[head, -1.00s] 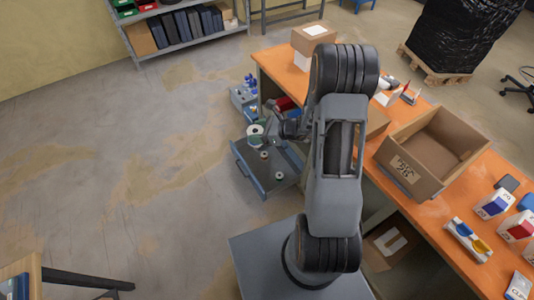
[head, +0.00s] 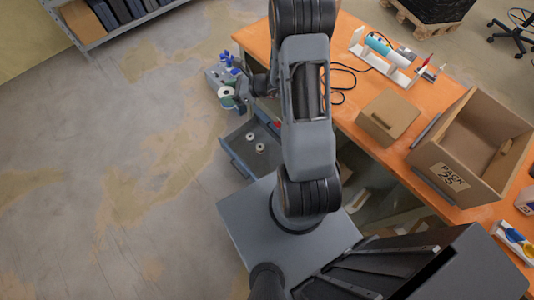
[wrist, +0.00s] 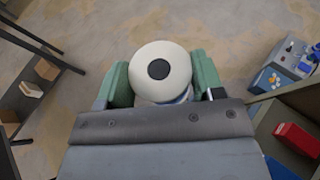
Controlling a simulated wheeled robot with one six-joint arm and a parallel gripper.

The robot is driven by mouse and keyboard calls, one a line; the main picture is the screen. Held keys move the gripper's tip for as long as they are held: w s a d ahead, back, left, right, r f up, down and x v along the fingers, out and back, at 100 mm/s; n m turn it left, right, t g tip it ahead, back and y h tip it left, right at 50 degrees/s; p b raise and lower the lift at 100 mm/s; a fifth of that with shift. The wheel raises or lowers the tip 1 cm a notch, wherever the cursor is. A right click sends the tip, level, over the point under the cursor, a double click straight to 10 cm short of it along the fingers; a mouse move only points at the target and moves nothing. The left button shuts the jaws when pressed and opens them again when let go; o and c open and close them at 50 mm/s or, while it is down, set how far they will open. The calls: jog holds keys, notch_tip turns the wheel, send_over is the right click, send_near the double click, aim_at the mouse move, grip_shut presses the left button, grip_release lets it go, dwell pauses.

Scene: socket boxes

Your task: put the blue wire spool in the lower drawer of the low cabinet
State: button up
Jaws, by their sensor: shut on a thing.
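My gripper (wrist: 163,78) is shut on the spool (wrist: 172,68), whose round white flange with a dark hub faces the wrist camera. A thin bluish band shows under its rim; most of its winding is hidden. In the head view, the spool (head: 226,92) is held beyond the open blue-grey drawer (head: 236,160), close to the grey bin. The drawer juts from under the orange bench, beside my base, and holds two small pale spools (head: 255,142). My arm and the bench hide most of the low cabinet, and I cannot tell which drawer this is.
A grey bin with blue parts (head: 224,74) stands beyond the drawer. In the wrist view, a red box (wrist: 297,138) lies in a compartment at right. A dark shelf (wrist: 38,42) is at left. The floor left of the drawer is clear. Cardboard boxes (head: 388,116) stand on the bench.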

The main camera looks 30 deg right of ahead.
jog(key=w+d+f+m+t+b, duration=0.1)
jog(key=w+d+f+b, duration=0.1)
jog(key=f+b, duration=1.15)
jog(key=w+d+f+b, duration=0.1)
jog(key=d+f+b, duration=0.2)
jog(key=f+b, duration=1)
jog(key=m+t+h+b, duration=0.1)
jog(key=h+b, duration=0.1)
jog(key=b, duration=2.4)
send_over(258, 163)
notch_tip(258, 163, down, 52)
jog(key=shift+w+a+f, duration=0.1)
jog(key=shift+a, duration=0.05)
jog(key=shift+f, duration=0.15)
jog(key=o, duration=1.1)
jog(key=shift+c, duration=0.2)
